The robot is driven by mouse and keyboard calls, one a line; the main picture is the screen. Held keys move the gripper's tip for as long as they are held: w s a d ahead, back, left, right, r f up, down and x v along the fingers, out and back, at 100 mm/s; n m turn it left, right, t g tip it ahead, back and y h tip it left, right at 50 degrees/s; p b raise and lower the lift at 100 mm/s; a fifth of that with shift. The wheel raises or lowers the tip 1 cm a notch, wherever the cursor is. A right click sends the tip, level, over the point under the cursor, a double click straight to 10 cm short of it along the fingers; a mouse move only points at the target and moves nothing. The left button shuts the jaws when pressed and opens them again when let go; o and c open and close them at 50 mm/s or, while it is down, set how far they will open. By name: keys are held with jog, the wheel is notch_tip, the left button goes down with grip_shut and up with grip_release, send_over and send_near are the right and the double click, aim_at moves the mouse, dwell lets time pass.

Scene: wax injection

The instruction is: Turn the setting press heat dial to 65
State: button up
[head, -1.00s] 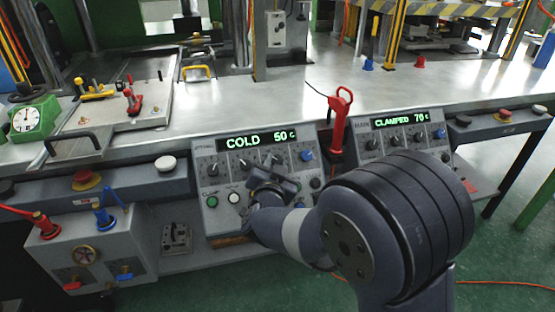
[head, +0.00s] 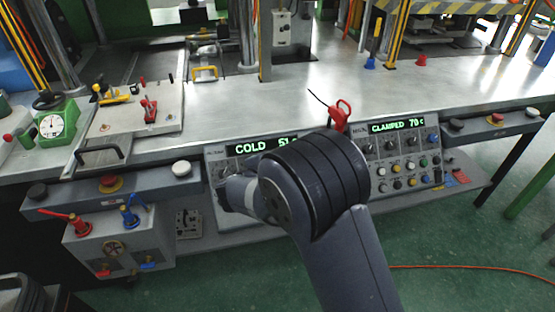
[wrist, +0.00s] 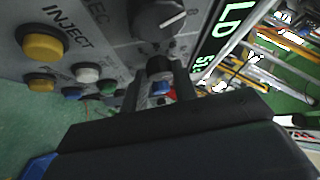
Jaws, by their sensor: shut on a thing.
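The left control panel's green display (head: 252,147) reads COLD and 51, with its right end hidden by my arm. Part of it shows in the wrist view (wrist: 228,30). My gripper (wrist: 160,82) is shut on a dark round dial (wrist: 160,65) on that panel, beside the display. In the head view my arm covers most of this panel and hides the dial and fingertips. A larger dark dial (wrist: 157,17) with a white pointer line sits close to my gripper.
A yellow INJECT button (wrist: 42,43) and other coloured buttons lie near my gripper. The right panel's display (head: 396,125) reads CLAMPED 70. A red-handled tool (head: 339,114) stands between the panels. The metal table top (head: 225,107) is mostly clear ahead.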

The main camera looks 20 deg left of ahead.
jog(key=shift+m+g, duration=0.3)
jog(key=shift+m, duration=0.1)
jog(key=o, duration=1)
jog(key=shift+c, duration=0.2)
jog(key=p+v, duration=0.1)
jog(key=v, duration=0.9)
jog(key=shift+s, duration=0.35)
jog(key=shift+w+a, duration=0.1)
